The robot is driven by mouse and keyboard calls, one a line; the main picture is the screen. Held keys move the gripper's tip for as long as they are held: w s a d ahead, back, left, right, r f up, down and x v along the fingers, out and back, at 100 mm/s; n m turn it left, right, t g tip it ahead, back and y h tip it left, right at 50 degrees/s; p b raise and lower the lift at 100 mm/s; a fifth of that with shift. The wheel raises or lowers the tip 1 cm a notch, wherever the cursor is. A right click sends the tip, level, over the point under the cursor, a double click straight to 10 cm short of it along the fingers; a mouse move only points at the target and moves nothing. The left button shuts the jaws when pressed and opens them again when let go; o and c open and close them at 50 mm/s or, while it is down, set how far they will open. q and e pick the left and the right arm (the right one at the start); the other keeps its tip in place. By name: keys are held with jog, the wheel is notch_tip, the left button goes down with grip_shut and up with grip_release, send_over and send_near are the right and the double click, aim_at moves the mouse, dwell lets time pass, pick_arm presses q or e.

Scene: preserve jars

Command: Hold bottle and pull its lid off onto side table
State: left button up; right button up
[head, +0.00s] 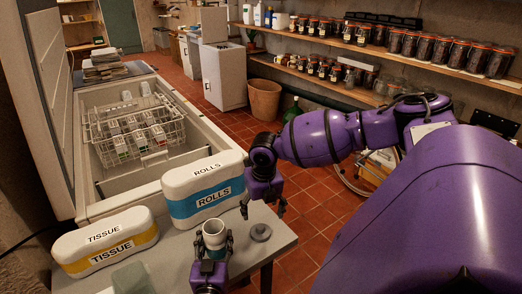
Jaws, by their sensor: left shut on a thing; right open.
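A white bottle (214,240) with a teal band stands upright at the near edge of the side table (178,262). Its round mouth is uncovered. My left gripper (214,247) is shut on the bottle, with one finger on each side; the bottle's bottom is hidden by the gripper. A grey round lid (260,232) with a small raised knob lies on the table to the right of the bottle. My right gripper (263,209) is open and empty, fingers pointing down, above and behind the lid in the picture and apart from it.
A blue-banded ROLLS box (207,188) and a yellow-banded TISSUE box (106,241) stand on the table. An open chest freezer (205,133) with a wire basket is behind them. Wall shelves (445,66) hold several jars. Red tiled floor (314,214) lies right of the table.

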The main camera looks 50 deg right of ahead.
pick_arm(q)
jog(key=shift+s+a+f, duration=0.1)
jog(key=shift+f, duration=0.4)
pick_arm(e)
jog(key=shift+s+a+r, duration=0.1)
jog(key=shift+s+r, duration=0.05)
jog(key=shift+r, duration=0.7)
pick_arm(q)
jog(key=o, duration=1.4)
jog(key=shift+o, duration=1.1)
jog(key=shift+r, duration=0.3)
jog(key=v, duration=1.1)
jog(key=shift+s+a, duration=0.25)
jog(key=shift+s, duration=0.1)
